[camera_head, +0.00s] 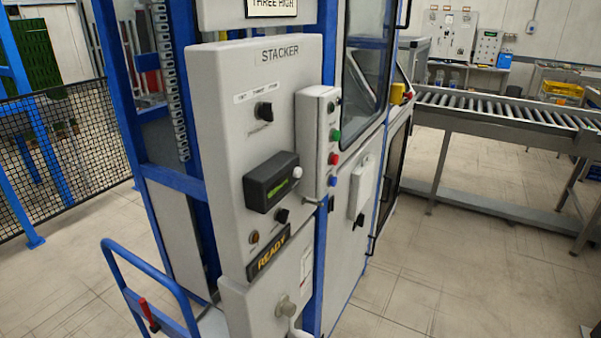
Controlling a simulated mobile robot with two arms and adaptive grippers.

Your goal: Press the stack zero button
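A grey control panel (225,75) marked STACKER stands in the middle of the head view. It bears a black selector knob (263,111), a black display box (266,186) with green characters and a white round knob (297,172), a lower black knob (282,215) and a small orange-brown button or lamp (254,238). A narrow button box (309,150) on its right edge has a green button (336,135), a red one (334,158) and a blue one (333,181). I cannot read which control is stack zero. Neither gripper is in view.
A READY sign (268,253) sits low on the panel. A blue rail (150,275) with a red handle stands at the lower left. A mesh fence (75,150) is at left, a roller conveyor (500,108) at right. Floor (400,300) at lower right is clear.

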